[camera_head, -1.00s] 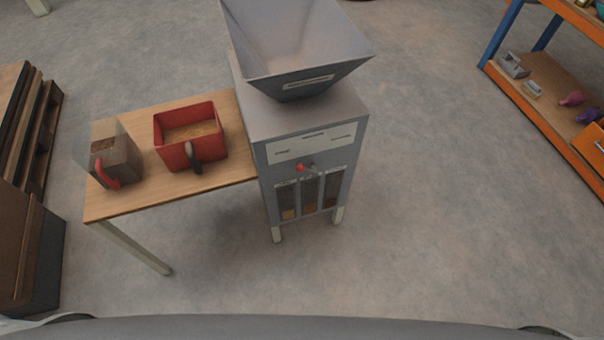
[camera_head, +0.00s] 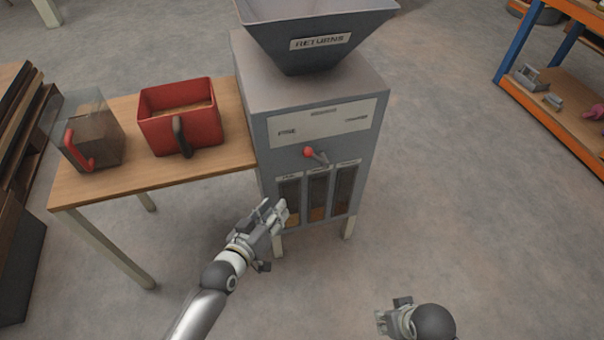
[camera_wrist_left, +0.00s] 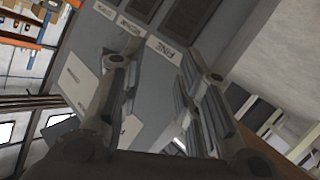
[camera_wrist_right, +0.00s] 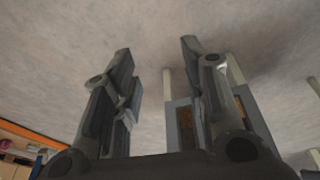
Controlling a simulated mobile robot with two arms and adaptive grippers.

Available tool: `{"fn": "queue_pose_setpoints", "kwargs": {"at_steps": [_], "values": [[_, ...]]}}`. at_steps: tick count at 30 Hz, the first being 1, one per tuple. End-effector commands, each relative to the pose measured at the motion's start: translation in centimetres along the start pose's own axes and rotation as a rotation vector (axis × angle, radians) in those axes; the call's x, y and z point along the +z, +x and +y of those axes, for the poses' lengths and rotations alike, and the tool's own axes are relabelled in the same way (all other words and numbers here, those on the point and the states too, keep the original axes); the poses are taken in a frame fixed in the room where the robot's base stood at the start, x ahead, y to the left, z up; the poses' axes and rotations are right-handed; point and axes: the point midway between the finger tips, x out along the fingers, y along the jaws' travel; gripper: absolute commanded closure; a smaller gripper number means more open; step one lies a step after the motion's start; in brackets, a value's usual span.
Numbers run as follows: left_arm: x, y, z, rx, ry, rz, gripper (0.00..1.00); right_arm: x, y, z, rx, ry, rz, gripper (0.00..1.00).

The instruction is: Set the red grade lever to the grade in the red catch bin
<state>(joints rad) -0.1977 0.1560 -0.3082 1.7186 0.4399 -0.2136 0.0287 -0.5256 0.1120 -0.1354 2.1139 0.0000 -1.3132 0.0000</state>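The red grade lever (camera_head: 309,152) has a red knob and a dark arm on the front of the grey sack filler (camera_head: 300,105). Its knob end points left, toward the "FINE" end of the label plate (camera_head: 326,130). The red catch bin (camera_head: 180,128) stands on the wooden table and holds brownish grain with its grade unclear. My left gripper (camera_head: 277,213) is in front of the machine, below and left of the lever; its fingers show apart and empty in the left wrist view (camera_wrist_left: 155,75). My right gripper (camera_head: 388,312) is low at front right, its fingers apart and empty in the right wrist view (camera_wrist_right: 160,75).
Three sample windows (camera_head: 317,196) sit below the lever. A clear bin with a red handle (camera_head: 92,138) stands on the wooden table (camera_head: 130,178), left of the red bin. A RETURNS hopper (camera_head: 318,38) tops the machine. An orange and blue shelf (camera_head: 550,125) stands right; the floor between is clear.

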Motion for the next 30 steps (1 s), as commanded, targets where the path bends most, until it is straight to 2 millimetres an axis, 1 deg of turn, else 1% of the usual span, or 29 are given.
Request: {"fn": "queue_pose_setpoints", "kwargs": {"at_steps": [1, 3, 7, 10, 13, 15, 17, 20, 24, 30], "values": [[-1.0, 0.4, 0.8, 0.035, -0.009, 0.051, 0.69, -0.1, -0.2, 0.1, 0.002, 0.001, 0.016, 0.6], [-3.1, 0.2, 2.3, 0.077, -0.023, 0.108, 0.69, -0.1, -1.7, 0.1, 0.004, 0.002, 0.024, 0.6], [-6.1, -0.5, 4.5, 0.141, -0.045, 0.185, 0.69, -0.1, -4.0, 0.2, 0.006, 0.004, 0.037, 0.6], [-7.5, -1.0, 5.5, 0.169, -0.054, 0.218, 0.69, 0.1, -5.2, 0.2, 0.007, 0.005, 0.042, 0.6], [-8.2, -1.1, 6.0, 0.182, -0.059, 0.233, 0.69, 0.0, -5.8, 0.2, 0.008, 0.005, 0.047, 0.6], [-8.4, -0.8, 6.2, 0.184, -0.06, 0.236, 0.69, -0.2, -5.8, 0.2, 0.007, 0.005, 0.056, 0.6], [-8.6, -0.3, 6.2, 0.184, -0.06, 0.237, 0.69, -0.5, -5.8, 0.2, 0.007, 0.004, 0.071, 0.6], [-9.0, 1.1, 6.5, 0.184, -0.06, 0.239, 0.69, -1.4, -5.5, 0.1, 0.005, 0.002, 0.109, 0.6], [-9.6, 3.7, 6.9, 0.184, -0.061, 0.238, 0.69, -3.9, -5.4, -0.2, 0.0, -0.002, 0.219, 0.6], [-10.3, 6.7, 7.5, 0.183, -0.06, 0.236, 0.69, -7.3, -5.7, -0.6, -0.008, -0.007, 0.374, 0.6]]}}
